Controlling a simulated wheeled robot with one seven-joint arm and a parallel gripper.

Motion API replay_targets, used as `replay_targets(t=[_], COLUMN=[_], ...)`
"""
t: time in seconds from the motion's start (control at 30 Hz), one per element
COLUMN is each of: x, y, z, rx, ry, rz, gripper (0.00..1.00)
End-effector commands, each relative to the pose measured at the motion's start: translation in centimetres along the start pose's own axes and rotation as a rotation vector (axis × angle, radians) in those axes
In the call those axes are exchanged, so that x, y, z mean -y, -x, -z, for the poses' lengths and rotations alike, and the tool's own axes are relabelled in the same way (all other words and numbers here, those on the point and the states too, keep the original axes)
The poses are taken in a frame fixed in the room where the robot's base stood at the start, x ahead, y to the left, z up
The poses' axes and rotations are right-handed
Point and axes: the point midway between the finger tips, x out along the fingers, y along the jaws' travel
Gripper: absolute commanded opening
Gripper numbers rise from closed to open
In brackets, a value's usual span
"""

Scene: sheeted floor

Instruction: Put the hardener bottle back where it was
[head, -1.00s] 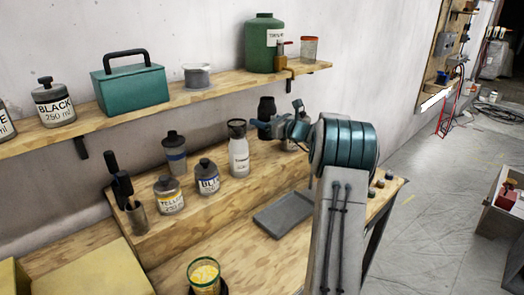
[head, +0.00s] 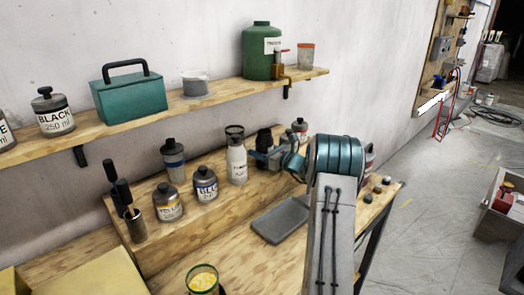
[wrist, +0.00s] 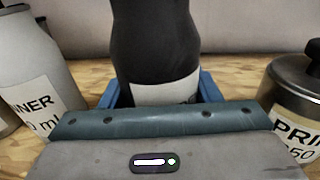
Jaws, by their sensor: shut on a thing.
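A dark bottle with a pale label band, which I take to be the hardener bottle (head: 265,138), is held upright in my gripper (head: 263,157) at the back of the raised wooden step. In the wrist view the bottle (wrist: 155,45) stands between the blue jaws of my gripper (wrist: 160,92), which are shut on it. The gripper body hides its base, so I cannot tell whether it touches the wood. The white thinner bottle (head: 237,162) is just left of it. A grey primer bottle (wrist: 298,88) is on its right, apart from the jaws.
A grey tray (head: 281,219) lies in front, below. The wall shelf (head: 225,93) with a green jug (head: 258,62) hangs above.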

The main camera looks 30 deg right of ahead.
Motion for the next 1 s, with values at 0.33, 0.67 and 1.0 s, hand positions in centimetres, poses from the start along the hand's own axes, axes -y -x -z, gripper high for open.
replay_targets(t=[0.33,0.67,1.0], x=[0.0,0.1,0.0], y=[0.0,3.2,7.4], z=[0.1,0.1,-0.1], rx=[0.0,-0.001,0.0], ry=[0.0,0.001,0.0], rz=[0.0,0.003,0.001], gripper=[0.78,0.78,0.78])
